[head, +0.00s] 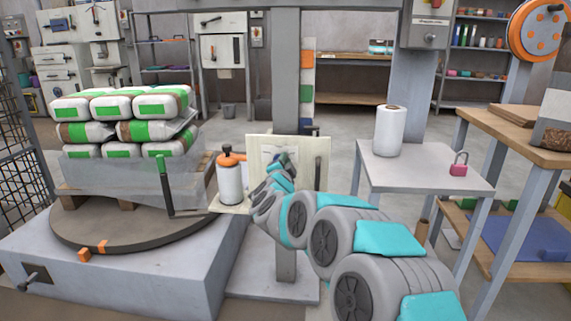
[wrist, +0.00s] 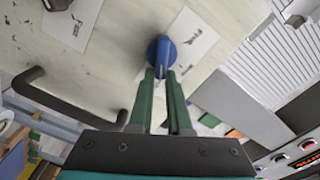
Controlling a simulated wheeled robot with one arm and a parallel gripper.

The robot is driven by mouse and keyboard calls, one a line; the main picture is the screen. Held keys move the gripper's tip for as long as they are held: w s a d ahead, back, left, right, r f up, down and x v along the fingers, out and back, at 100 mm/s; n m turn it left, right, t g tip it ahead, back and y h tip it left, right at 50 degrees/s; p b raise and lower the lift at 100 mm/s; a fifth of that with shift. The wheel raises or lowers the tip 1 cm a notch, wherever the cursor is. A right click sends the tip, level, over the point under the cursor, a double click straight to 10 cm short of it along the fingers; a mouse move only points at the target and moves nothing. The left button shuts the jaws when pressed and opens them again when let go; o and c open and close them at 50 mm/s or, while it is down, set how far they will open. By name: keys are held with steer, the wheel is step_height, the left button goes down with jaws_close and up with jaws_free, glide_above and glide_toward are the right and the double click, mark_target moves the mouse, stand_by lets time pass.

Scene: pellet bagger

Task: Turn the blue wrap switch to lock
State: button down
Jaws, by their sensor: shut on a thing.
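The blue wrap switch (wrist: 161,50) is a round knob on a pale cabinet panel (wrist: 110,60), seen near the top middle of the wrist view. My gripper (wrist: 162,74) has its two green fingers shut on the knob's grip bar. White labels with small dark print sit on both sides of the knob, too small and tilted to read. In the head view, my arm reaches to the cream cabinet (head: 308,150) on the post, and my own arm hides the switch and fingertips there.
A dark bar handle (wrist: 70,106) stands out from the panel, left of my fingers. In the head view, an orange-topped canister (head: 230,180) is just left of my arm. A wrapped pallet of bags (head: 125,120) stands further left. A grey table (head: 420,165) is on the right.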

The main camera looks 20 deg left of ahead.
steer(key=shift+s+a+f+y, duration=0.3)
steer(key=shift+a+f, duration=0.25)
steer(key=shift+f, duration=0.1)
steer(key=c, duration=0.9)
jaws_free()
steer(key=shift+a, duration=0.3)
steer(key=shift+o, duration=0.2)
steer(key=shift+w+d+r, duration=0.1)
steer(key=shift+d+r, duration=0.25)
steer(key=shift+d, duration=0.05)
steer(key=v, duration=0.7)
steer(key=shift+s+p, duration=0.3)
steer(key=shift+s, duration=0.15)
steer(key=shift+a+f, duration=0.1)
steer(key=shift+a, duration=0.05)
